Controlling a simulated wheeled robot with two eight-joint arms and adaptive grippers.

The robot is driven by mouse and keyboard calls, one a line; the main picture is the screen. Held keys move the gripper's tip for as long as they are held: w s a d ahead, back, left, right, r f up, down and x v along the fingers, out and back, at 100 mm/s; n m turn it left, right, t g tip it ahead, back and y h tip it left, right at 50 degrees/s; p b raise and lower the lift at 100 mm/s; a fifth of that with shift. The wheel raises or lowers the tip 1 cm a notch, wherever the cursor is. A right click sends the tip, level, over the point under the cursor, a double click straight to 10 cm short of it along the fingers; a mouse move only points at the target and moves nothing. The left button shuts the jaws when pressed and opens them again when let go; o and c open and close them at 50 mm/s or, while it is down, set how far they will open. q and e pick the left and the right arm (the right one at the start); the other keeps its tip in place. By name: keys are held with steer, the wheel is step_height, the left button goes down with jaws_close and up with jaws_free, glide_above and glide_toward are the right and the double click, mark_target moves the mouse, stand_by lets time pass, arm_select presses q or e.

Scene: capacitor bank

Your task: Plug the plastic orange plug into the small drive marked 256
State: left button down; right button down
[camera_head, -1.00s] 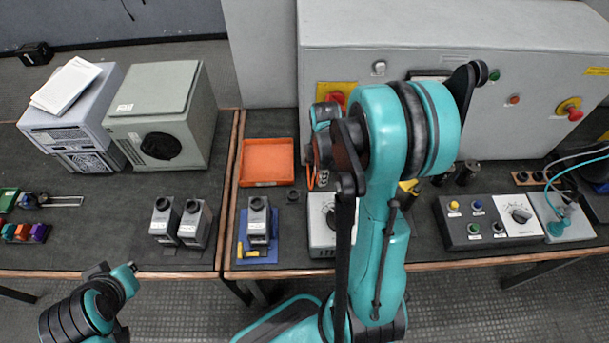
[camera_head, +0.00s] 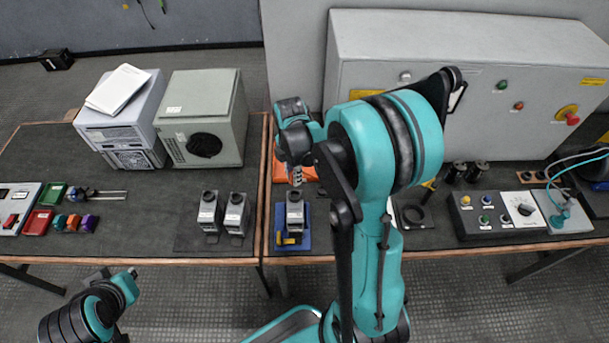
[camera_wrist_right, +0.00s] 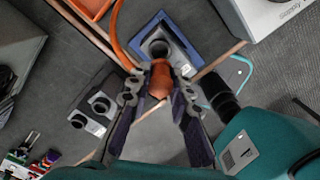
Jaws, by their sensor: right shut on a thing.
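My right gripper (camera_wrist_right: 160,95) is shut on the orange plug (camera_wrist_right: 160,77) in the right wrist view; an orange cable (camera_wrist_right: 118,38) curves off to its left. In the head view this gripper (camera_head: 297,178) hangs just behind the grey small drive on a blue base (camera_head: 294,213). In the wrist view that drive (camera_wrist_right: 178,50) has a round dark opening, close beyond the plug's tip; I cannot tell whether they touch. Two similar drives (camera_head: 209,212) (camera_head: 237,214) stand to its left. No 256 marking is readable. My left gripper (camera_head: 100,277) is at the lower left, its jaws unclear.
An orange tray (camera_head: 280,168) lies behind the gripper, partly hidden. A control box with buttons (camera_head: 484,214) and a large grey cabinet (camera_head: 440,40) are to the right. Coloured bins (camera_head: 38,221) sit at far left.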

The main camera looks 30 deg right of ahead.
steer(key=shift+a+f, duration=0.1)
steer(key=shift+f, duration=0.05)
steer(key=shift+f+b, duration=1.95)
steer(key=shift+f, duration=0.6)
steer(key=shift+f+b, duration=1.15)
steer(key=shift+f, duration=0.1)
steer(key=c, duration=1.3)
jaws_free()
